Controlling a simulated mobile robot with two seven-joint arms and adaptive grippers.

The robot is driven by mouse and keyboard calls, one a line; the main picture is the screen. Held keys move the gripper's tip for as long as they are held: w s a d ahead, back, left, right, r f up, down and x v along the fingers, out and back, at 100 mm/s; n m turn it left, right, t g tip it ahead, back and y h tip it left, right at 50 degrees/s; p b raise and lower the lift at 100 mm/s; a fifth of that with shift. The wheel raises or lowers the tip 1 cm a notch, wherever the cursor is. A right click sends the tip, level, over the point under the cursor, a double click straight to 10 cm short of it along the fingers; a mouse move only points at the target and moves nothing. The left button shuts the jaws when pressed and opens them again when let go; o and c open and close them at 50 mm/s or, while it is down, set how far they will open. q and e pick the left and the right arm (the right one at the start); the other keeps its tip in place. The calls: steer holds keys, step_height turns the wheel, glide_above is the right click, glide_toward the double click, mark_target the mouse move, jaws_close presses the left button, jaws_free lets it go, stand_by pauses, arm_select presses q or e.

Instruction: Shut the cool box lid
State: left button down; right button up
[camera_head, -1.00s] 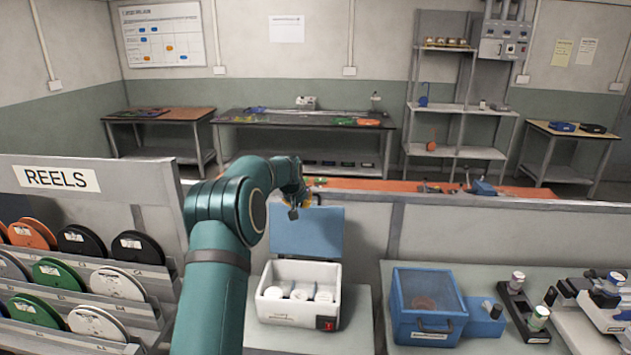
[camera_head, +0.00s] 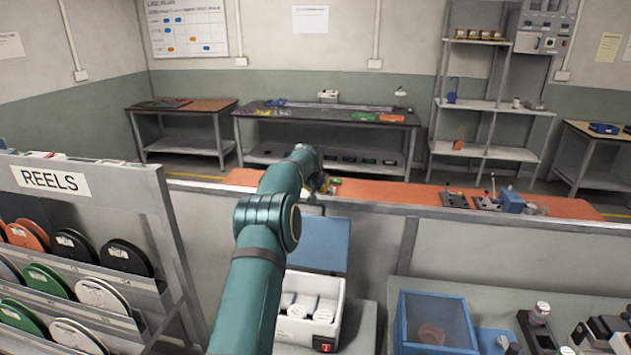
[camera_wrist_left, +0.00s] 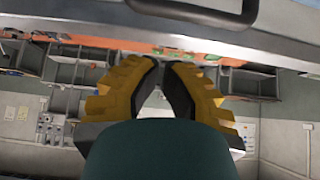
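The cool box (camera_head: 337,318) stands at the bottom middle of the head view, white with a red patch on its front corner. Its blue lid (camera_head: 325,245) stands open and upright at the back. Several white round-topped things sit inside. My left arm crosses over the box's left side. My left gripper (camera_head: 322,187) is above and behind the lid's top edge, partly hidden by the arm. In the left wrist view its yellow ridged fingers (camera_wrist_left: 165,70) nearly meet at the tips, with nothing between them. A dark handle (camera_wrist_left: 205,12) shows above them. My right gripper is not in view.
A blue box (camera_head: 435,325) stands right of the cool box, with bench equipment further right. A reel rack (camera_head: 160,225) stands to the left. A grey partition (camera_head: 480,250) runs behind the lid, with an orange-topped bench (camera_head: 400,193) beyond it.

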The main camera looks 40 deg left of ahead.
arm_select(q)
steer(key=shift+p+x, duration=0.85)
steer(key=shift+x, duration=1.05)
steer(key=shift+s+d+b, duration=0.2)
steer(key=shift+s+d, duration=0.05)
steer(key=shift+s, duration=0.2)
steer(key=shift+s+d+b, duration=0.2)
steer(key=shift+s+d, duration=0.05)
steer(key=shift+s, duration=0.25)
steer(key=shift+s+d, duration=0.45)
steer(key=shift+s, duration=0.35)
